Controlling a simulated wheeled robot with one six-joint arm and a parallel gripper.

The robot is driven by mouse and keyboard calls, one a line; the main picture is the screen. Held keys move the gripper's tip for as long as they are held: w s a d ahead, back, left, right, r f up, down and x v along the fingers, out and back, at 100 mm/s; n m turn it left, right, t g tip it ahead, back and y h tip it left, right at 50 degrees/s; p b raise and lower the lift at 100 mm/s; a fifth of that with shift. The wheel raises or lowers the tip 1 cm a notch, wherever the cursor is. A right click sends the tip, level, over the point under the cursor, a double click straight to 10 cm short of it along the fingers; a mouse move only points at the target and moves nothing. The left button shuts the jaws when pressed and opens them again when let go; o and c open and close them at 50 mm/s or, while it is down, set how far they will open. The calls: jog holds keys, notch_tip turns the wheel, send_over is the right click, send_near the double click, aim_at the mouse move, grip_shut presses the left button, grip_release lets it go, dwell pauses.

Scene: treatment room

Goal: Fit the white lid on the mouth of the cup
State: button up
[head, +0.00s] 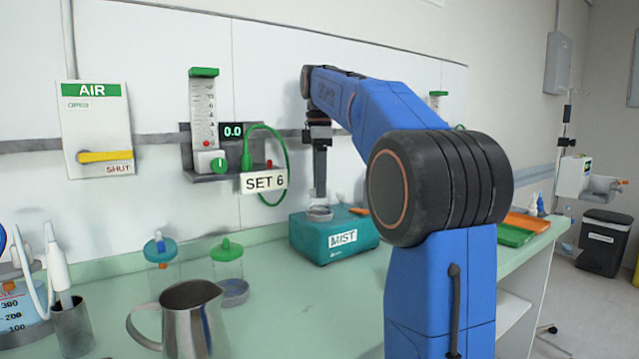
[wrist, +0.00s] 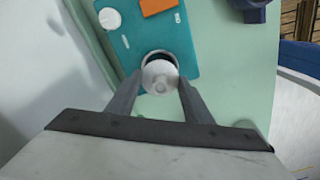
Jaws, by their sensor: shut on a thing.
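My gripper (wrist: 160,92) is shut on the white lid (wrist: 161,77), a round disc with a raised centre, with one finger on each side of it. In the wrist view the cup (wrist: 152,53) shows as a dark, round rim just beyond the lid. The lid covers most of its mouth and sits slightly toward the near side. In the head view my gripper (head: 319,190) points straight down over the small grey cup (head: 319,213), which stands on the teal MIST box (head: 345,245). I cannot tell whether lid and rim touch.
A metal jug (head: 185,315) stands at the front left, with a green-lidded jar (head: 230,270) and a blue-lidded jar (head: 160,255) behind it. The SET 6 sign (head: 264,181) and a green tube (head: 285,160) hang close left of my gripper.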

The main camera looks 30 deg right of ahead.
dwell(0.4)
jog(key=o, duration=1.1)
jog(key=shift+r, duration=3.45)
jog(key=shift+s, duration=0.1)
